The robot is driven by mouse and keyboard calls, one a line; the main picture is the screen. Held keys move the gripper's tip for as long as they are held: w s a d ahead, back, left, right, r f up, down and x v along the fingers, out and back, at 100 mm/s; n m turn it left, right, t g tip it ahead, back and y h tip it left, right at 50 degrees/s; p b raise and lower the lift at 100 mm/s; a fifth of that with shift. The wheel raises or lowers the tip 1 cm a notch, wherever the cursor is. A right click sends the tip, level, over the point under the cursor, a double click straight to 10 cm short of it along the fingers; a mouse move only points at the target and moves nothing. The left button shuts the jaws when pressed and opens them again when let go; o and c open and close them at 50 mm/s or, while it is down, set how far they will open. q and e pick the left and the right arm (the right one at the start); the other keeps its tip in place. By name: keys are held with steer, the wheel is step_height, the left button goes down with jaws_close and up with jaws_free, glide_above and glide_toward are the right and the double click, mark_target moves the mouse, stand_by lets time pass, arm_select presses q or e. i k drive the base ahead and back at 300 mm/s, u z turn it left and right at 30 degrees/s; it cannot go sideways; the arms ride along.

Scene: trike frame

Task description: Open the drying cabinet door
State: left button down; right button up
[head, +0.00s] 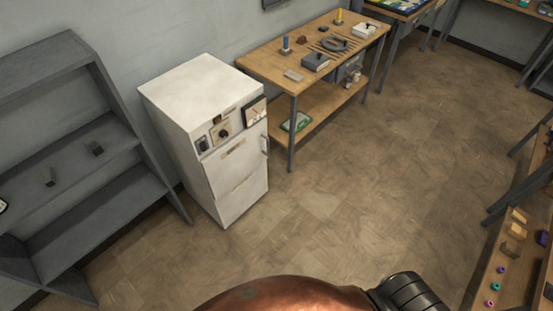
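The drying cabinet (202,97) is a white, upright box against the wall, left of the middle in the head view. Its control panel (222,131) with a dark knob is at the top of the front. The cabinet door (238,178) below it looks shut. A door handle (265,145) is on the door's right edge. Neither gripper is in view. A copper-coloured, rounded part with a dark ribbed joint at the bottom edge seems to be mine, well apart from the cabinet.
A grey shelf unit (85,133) stands left of the cabinet. A wooden workbench (270,72) with tools stands close on its right. Another bench (488,295) with small coloured parts is at the right edge. The brown floor (350,190) in front of the cabinet is clear.

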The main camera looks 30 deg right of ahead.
mark_target(232, 162)
steer(key=u, duration=0.05)
steer(key=k, duration=0.55)
steer(key=z, duration=1.15)
steer(key=i, duration=1.2)
steer(key=u, duration=0.3)
